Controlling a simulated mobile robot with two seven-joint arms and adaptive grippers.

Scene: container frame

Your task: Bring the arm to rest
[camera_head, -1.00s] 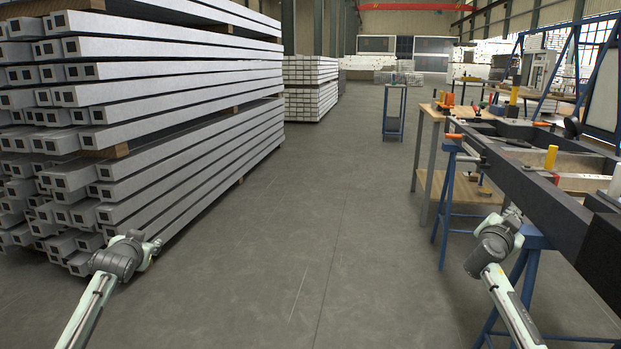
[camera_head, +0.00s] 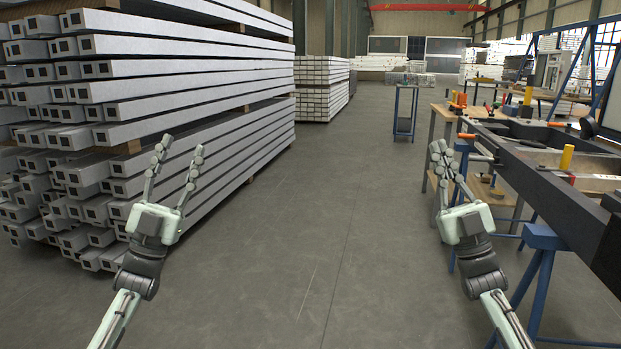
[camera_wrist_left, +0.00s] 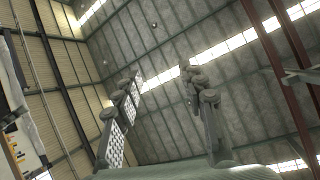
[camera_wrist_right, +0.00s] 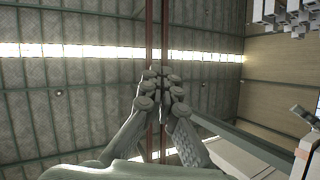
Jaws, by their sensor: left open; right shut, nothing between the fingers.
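My left gripper (camera_head: 180,150) is raised at the lower left of the head view, in front of the stacked beams. Its two fingers are spread apart and empty. In the left wrist view its fingers (camera_wrist_left: 160,80) point up toward the roof with a wide gap between them. My right gripper (camera_head: 437,150) is raised at the right of the head view, just left of the dark frame on its trestles. In the right wrist view its fingertips (camera_wrist_right: 160,75) meet, with nothing between them.
A tall stack of grey beams (camera_head: 190,70) stands on the left. On the right, a dark steel frame (camera_head: 550,190) rests on blue trestles (camera_head: 540,240), with a wooden workbench (camera_head: 443,125) behind it. The grey floor (camera_head: 345,210) between them is clear.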

